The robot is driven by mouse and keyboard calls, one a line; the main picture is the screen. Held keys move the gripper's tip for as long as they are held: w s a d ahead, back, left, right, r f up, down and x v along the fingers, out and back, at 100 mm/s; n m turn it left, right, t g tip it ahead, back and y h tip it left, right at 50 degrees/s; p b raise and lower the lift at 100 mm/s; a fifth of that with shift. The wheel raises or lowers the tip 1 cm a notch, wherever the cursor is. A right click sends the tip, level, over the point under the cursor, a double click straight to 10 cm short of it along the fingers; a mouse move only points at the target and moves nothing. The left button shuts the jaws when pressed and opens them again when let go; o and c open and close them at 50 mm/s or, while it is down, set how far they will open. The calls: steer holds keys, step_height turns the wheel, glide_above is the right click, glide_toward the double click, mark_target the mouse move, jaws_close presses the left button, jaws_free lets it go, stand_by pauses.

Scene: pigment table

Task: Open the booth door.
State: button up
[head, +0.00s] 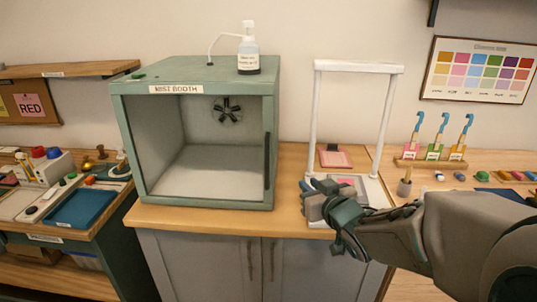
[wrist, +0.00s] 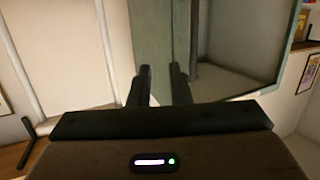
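The mist booth (head: 190,202) is a grey-green box on the wooden counter, left of centre in the head view. Its front door (head: 200,180) looks like a clear pane, seemingly closed, with the inside showing through. A dark vertical handle (head: 266,160) is at the door's right edge. My gripper (head: 312,198) is to the right of the booth and lower than the handle, apart from it. In the wrist view, my gripper's two dark fingers (wrist: 162,82) stand apart with nothing visible between them. The booth's green frame (wrist: 150,35) is beyond them.
A white frame stand (head: 314,115) stands right of the booth, close behind my gripper. A bottle (head: 248,55) with a tube stands on the booth's top. Blue-hooked tools (head: 437,135) and small pigment pieces are on the right counter. A blue tray (head: 80,208) lies at left.

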mark_target(268, 157)
steer(key=w+a+y, duration=0.1)
steer(key=w+a, duration=0.2)
steer(key=w, duration=0.1)
steer(key=w+a+r+n+y+p, duration=0.1)
steer(key=w+a, duration=0.2)
steer(key=a, duration=0.1)
steer(key=w+a+y+p, duration=0.1)
steer(key=w+a+y, duration=0.1)
steer(key=w+a, duration=0.2)
steer(key=shift+w+r+n, duration=0.25)
steer(key=shift+w+n, duration=0.05)
steer(key=shift+n, duration=0.1)
